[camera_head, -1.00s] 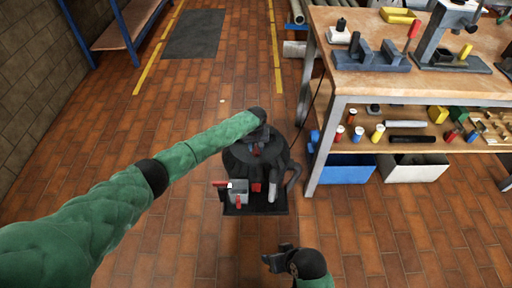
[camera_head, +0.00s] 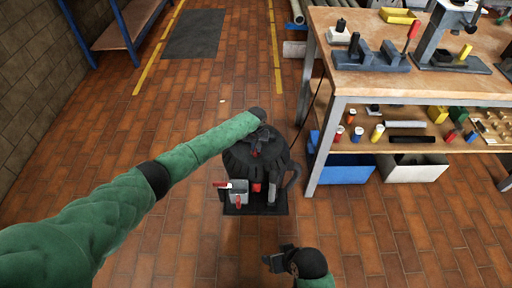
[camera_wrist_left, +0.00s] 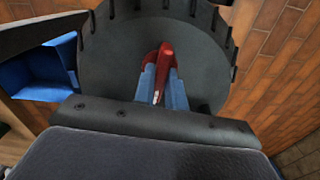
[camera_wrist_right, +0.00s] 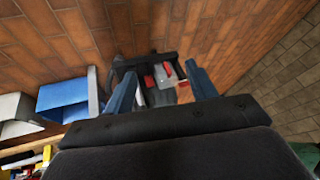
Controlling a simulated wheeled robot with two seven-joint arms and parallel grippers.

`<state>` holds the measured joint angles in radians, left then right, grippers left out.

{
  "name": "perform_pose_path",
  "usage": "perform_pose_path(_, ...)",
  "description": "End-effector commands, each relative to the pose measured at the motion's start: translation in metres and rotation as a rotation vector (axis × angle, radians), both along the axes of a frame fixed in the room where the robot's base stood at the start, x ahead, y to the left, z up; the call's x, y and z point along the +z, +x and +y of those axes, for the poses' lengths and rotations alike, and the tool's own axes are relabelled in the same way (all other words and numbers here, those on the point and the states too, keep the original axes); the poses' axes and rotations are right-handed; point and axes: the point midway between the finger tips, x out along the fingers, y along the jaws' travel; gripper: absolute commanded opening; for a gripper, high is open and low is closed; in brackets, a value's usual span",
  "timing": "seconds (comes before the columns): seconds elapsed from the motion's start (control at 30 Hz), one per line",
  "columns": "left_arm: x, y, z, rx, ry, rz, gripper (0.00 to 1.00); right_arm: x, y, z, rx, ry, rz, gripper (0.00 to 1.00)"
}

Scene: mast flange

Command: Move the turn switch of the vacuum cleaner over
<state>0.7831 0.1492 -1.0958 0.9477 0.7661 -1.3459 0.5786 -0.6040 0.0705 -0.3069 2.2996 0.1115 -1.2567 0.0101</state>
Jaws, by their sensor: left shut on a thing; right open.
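The vacuum cleaner (camera_head: 240,163) is a dark round drum standing on the brick floor, with a hose at its right side. Its red turn switch (camera_wrist_left: 165,58) sits on the dark round lid in the left wrist view. My left gripper (camera_wrist_left: 163,88) is over the lid, its blue fingers shut on the red switch. In the head view the left gripper (camera_head: 257,148) partly hides the switch. My right gripper (camera_head: 272,262) is open and empty in front of the vacuum. The right wrist view shows its fingers (camera_wrist_right: 160,88) apart, with the vacuum beyond them.
A grey box with red parts (camera_head: 238,192) sits on the vacuum's front platform. A workbench (camera_head: 345,92) with tools stands close on the right, with a blue bin (camera_head: 345,168) and a white bin (camera_head: 412,168) below it. The floor to the left is open.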

Motion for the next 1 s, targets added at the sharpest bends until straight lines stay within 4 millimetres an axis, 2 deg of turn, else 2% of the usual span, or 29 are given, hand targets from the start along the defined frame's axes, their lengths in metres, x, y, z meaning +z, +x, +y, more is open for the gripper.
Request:
perform_pose_path(0.33,0.000,-0.001,0.000,-0.300,-0.001,0.002,0.00,0.035,-0.003,-0.004,0.008,-0.006,0.012,0.57)
perform_pose_path(1.0,-0.001,-0.001,0.000,-0.937,-0.001,0.001,0.00,0.034,-0.006,-0.014,0.000,-0.029,0.038,0.57)
